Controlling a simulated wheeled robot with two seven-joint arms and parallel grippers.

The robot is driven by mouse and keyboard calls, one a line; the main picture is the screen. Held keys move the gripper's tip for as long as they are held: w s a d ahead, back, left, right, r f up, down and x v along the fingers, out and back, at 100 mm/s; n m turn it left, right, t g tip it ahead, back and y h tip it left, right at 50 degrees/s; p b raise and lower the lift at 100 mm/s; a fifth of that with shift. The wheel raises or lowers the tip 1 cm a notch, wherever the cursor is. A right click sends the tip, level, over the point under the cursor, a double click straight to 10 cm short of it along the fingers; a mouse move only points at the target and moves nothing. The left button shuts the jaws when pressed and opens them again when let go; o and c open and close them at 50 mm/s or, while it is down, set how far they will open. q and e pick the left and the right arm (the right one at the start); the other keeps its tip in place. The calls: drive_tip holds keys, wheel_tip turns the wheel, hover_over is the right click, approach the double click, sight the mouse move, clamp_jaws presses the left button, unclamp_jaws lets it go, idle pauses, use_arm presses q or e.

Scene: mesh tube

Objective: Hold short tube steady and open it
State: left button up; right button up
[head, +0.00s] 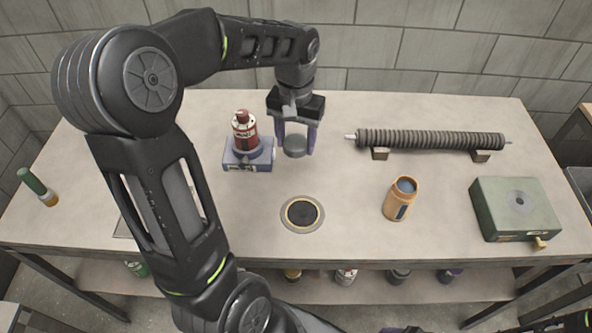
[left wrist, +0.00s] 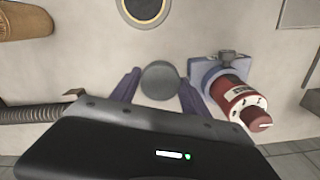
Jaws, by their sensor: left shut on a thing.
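My left gripper (head: 296,148) is shut on a grey round piece (head: 295,145), which looks like a cap or the end of a short cylinder. The piece sits between the purple fingers and also shows in the left wrist view (left wrist: 160,80). A purple and dark part at the bottom edge may be my right gripper (head: 401,330).
A ridged long tube (head: 430,139) rests on two blocks.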

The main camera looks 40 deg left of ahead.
sight(295, 143)
use_arm(q)
drive_tip(key=shift+f, duration=2.4)
drive_tip(key=shift+f, duration=1.85)
drive_tip(key=shift+f, duration=0.1)
drive_tip(key=o, duration=1.5)
wheel_tip(295, 143, up, 12)
drive_tip(key=shift+r, duration=0.15)
